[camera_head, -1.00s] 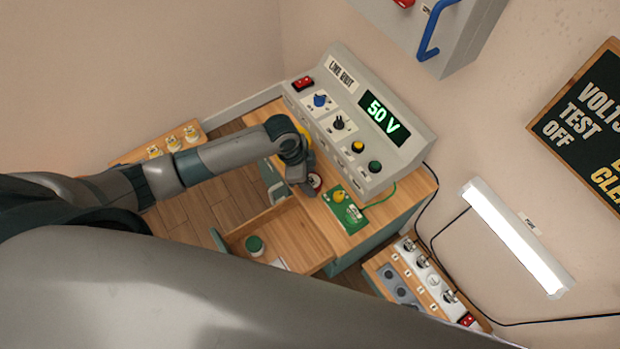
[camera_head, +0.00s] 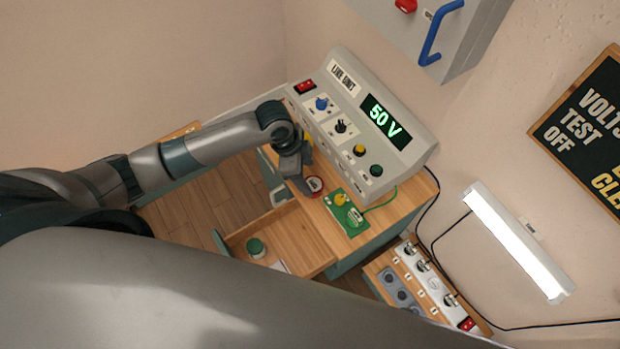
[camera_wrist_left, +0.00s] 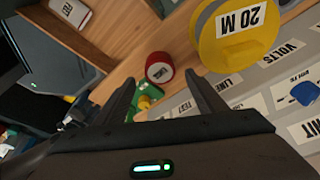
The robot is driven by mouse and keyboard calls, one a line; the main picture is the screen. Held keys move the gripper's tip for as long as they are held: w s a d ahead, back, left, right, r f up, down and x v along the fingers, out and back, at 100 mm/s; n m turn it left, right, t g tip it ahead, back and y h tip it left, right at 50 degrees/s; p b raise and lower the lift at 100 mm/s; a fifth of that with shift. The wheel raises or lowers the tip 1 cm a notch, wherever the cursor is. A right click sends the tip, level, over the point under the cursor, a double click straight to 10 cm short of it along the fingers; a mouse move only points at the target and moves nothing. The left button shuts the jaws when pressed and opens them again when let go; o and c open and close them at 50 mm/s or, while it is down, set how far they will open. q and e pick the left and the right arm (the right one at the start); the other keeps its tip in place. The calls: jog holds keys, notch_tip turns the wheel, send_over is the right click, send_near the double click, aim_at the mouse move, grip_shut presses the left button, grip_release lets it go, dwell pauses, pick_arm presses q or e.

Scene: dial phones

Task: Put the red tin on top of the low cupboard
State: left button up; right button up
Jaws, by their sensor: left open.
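The red tin (camera_head: 314,185), with a pale label on its top, stands on the wooden bench top in front of the grey unit. My left gripper (camera_head: 304,186) is open close beside it, pointing down at the bench. In the left wrist view the red tin (camera_wrist_left: 159,68) shows beyond the spread fingers of the left gripper (camera_wrist_left: 165,98), with nothing between them. A low wooden-topped piece (camera_head: 182,131), perhaps the low cupboard, shows at the left, mostly hidden behind my arm. My right gripper is not in view.
A yellow reel marked 20 M (camera_wrist_left: 235,30) stands close to the tin. A green board (camera_head: 347,212) lies on the bench to the right. An open drawer (camera_head: 300,240) holds a green tin (camera_head: 256,247). The grey unit (camera_head: 365,125) stands behind.

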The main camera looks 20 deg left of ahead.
pick_arm(q)
jog(key=v, duration=0.6)
jog(key=shift+r, duration=0.15)
